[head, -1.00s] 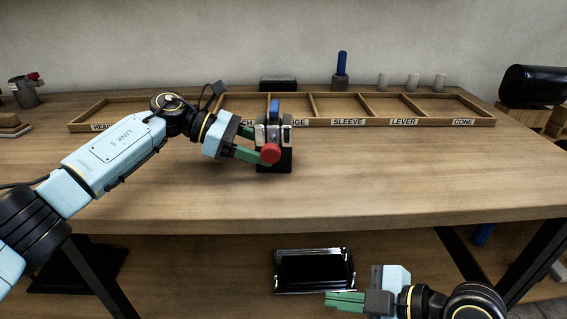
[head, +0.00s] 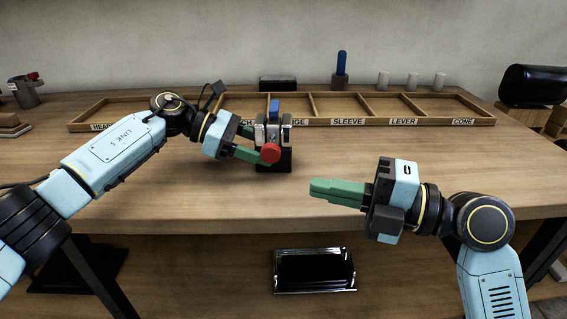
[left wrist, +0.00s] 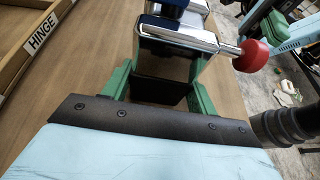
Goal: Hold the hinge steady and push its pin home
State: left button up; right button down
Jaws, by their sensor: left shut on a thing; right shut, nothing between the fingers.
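The hinge (head: 261,135) is a bright metal piece with a blue part (head: 274,108) on top. It sits on a black block (head: 274,162) on the table. Its pin ends in a red knob (head: 270,153) that sticks out towards me; the left wrist view shows a length of bare metal shaft (left wrist: 230,48) between the knob and the hinge. My left gripper (head: 249,143) is shut on the hinge from the left, its green fingers at the sides. My right gripper (head: 312,190) is shut and empty, above the table's front edge, right of and nearer than the knob.
A wooden sorting tray (head: 400,107) with labelled compartments runs along the back. Behind it stand a blue-handled tool (head: 341,68) and several pale cylinders (head: 413,81). A dark glossy tray (head: 314,270) lies below the table. The table front between the grippers is clear.

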aim_at(270, 153)
jog(key=w+a, duration=0.2)
jog(key=a, duration=0.1)
jog(key=w+a, duration=0.3)
jog(key=shift+w+a, duration=0.25)
jog(key=shift+w, duration=0.5)
jog(key=w, duration=0.4)
jog(key=shift+d, duration=0.15)
jog(key=shift+w+d, duration=0.15)
jog(key=shift+w, duration=0.35)
